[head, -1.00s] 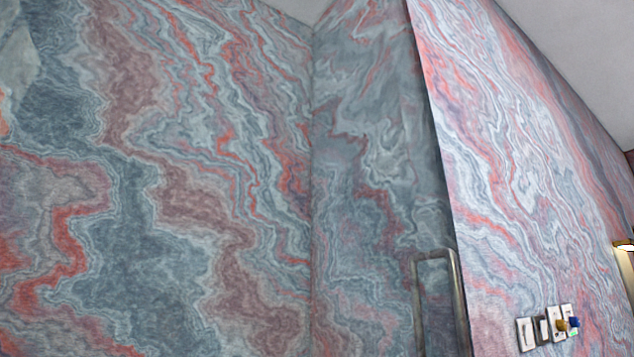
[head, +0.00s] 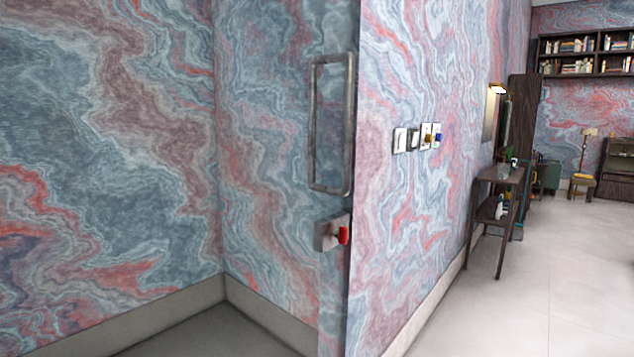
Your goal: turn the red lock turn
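The red lock turn (head: 343,235) is a small red knob on a square grey metal plate (head: 325,236). It sits near the right edge of a marbled blue, grey and red panel, in the middle of the head view. A long metal pull handle (head: 314,125) is fixed to the same panel just above it. The knob's exact angle is too small to tell. My gripper is not in the picture.
To the right, a marbled wall carries several switch plates (head: 414,138), one with a blue knob. A narrow dark table (head: 497,215) stands along that wall. Pale floor (head: 540,300) lies open at the right. A low skirting (head: 170,322) edges the left corner.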

